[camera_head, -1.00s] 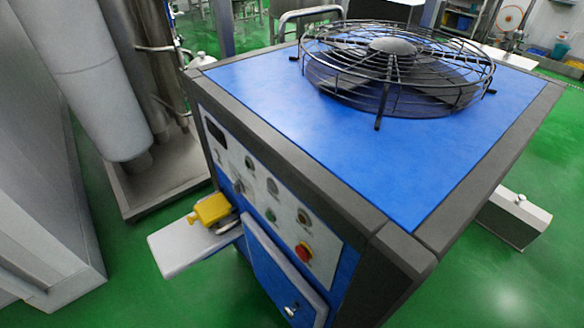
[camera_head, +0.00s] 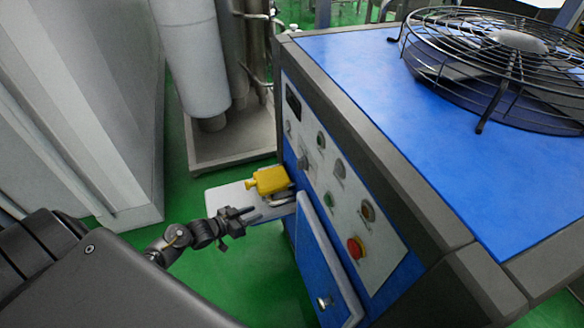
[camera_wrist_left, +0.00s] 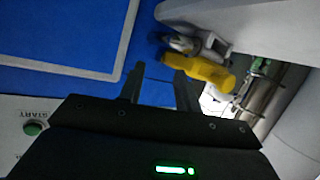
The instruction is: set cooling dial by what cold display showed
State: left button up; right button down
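The blue machine's white control panel (camera_head: 335,185) faces left in the head view. It carries a dark display (camera_head: 293,102) at its far top end; no reading is legible. Several knobs and buttons sit below it, including a dark knob (camera_head: 303,162) and a grey one (camera_head: 340,168). I cannot tell which is the cooling dial. My left gripper (camera_head: 246,215) is left of the panel, apart from it, near the small shelf. In the left wrist view its two fingers (camera_wrist_left: 160,88) are spread with nothing between them. My right gripper is out of view.
A yellow object (camera_head: 269,181) rests on the white side shelf (camera_head: 228,196). A red stop button (camera_head: 356,247) and a blue door (camera_head: 318,265) are at the near end. A fan cage (camera_head: 510,60) tops the machine. A grey cabinet (camera_head: 100,100) stands left.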

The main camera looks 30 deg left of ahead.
pick_arm(q)
jog(key=w+d+r+m+t+h+b, duration=0.1)
jog(key=w+r+m+h, duration=0.25)
jog(key=r, duration=0.95)
jog(key=m+h, duration=0.2)
jog(key=h, duration=0.2)
send_near(302, 164)
jog(key=r+p+x, duration=0.1)
jog(key=x, duration=0.6)
jog(key=shift+w+a+g, duration=0.15)
jog(key=shift+w+g, duration=0.1)
jog(key=shift+g, duration=0.05)
jog(key=shift+r+y, duration=0.1)
jog(key=shift+y, duration=0.15)
grip_shut()
